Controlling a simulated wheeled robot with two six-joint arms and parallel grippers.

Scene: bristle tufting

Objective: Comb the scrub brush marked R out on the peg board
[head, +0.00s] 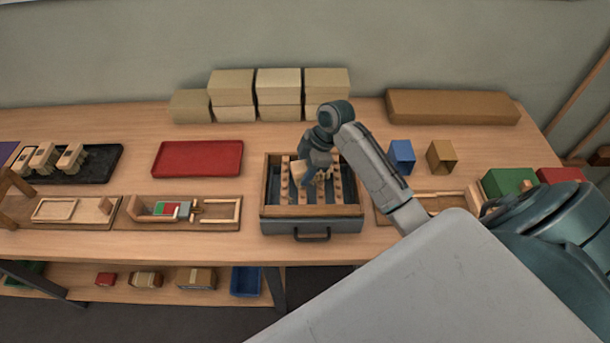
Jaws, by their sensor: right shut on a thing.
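My right gripper (308,174) reaches down over the wooden box with rows of pegs, which I take for the peg board (340,211). It is shut on a small light-wood piece (297,172), probably the scrub brush, at the left part of the peg rows. The gripper hides most of this piece. I cannot read any mark on it or tell whether its bristles touch the pegs. My left gripper is out of view.
A red tray (198,158) lies left of the peg box. A black tray (108,165) with several brush-like pieces is at the far left. Blue (402,156) and tan (441,157) blocks stand to the right. Stacked boxes (280,90) line the back.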

